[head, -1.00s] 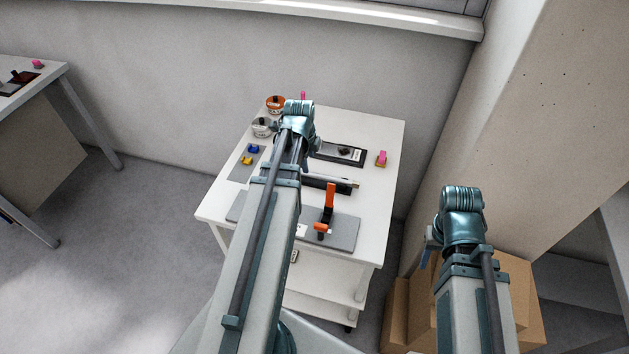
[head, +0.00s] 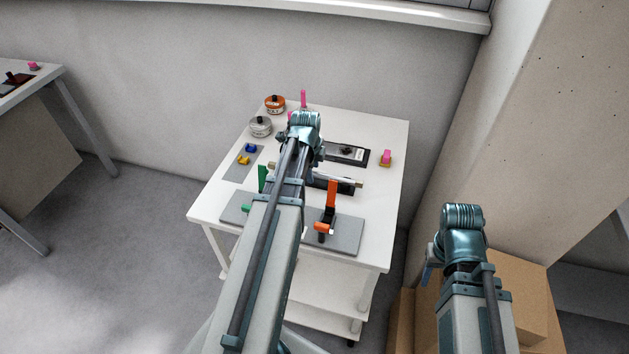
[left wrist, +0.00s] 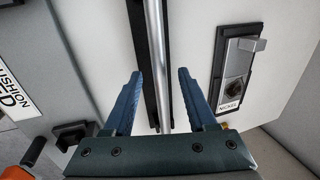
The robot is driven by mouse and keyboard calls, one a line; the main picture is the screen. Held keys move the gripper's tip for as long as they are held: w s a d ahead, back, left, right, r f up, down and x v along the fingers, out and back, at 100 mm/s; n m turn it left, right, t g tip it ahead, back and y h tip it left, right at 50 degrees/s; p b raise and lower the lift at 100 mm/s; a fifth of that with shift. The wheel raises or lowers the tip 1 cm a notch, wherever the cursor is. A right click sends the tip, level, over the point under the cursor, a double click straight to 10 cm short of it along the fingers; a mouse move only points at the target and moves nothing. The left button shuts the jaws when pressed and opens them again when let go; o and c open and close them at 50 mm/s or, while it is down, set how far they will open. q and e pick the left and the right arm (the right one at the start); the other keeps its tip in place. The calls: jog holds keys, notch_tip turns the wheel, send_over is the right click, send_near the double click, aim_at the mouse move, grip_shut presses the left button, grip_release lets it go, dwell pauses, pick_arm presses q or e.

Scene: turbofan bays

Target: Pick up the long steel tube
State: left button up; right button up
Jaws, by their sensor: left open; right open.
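The long steel tube (left wrist: 157,50) is a shiny grey rod lying along a dark rack (left wrist: 142,40). In the left wrist view it runs up the picture between the two blue fingers of my open left gripper (left wrist: 158,76). The fingers stand apart on either side of it, with clear gaps.
A grey plate (head: 345,238) with orange and green clamps is at the table's front. A dark tray marked NICKEL (left wrist: 232,70) lies beyond the tube. Pink-handled pieces (head: 387,157), yellow and blue pieces, and two round tins stand around. Cardboard boxes (head: 510,300) are below my right arm.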

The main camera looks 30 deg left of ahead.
pick_arm(q)
jog(key=shift+w+f, duration=0.1)
jog(key=shift+f, duration=0.45)
jog(key=shift+r, duration=0.1)
jog(key=shift+c, duration=0.2)
grip_shut()
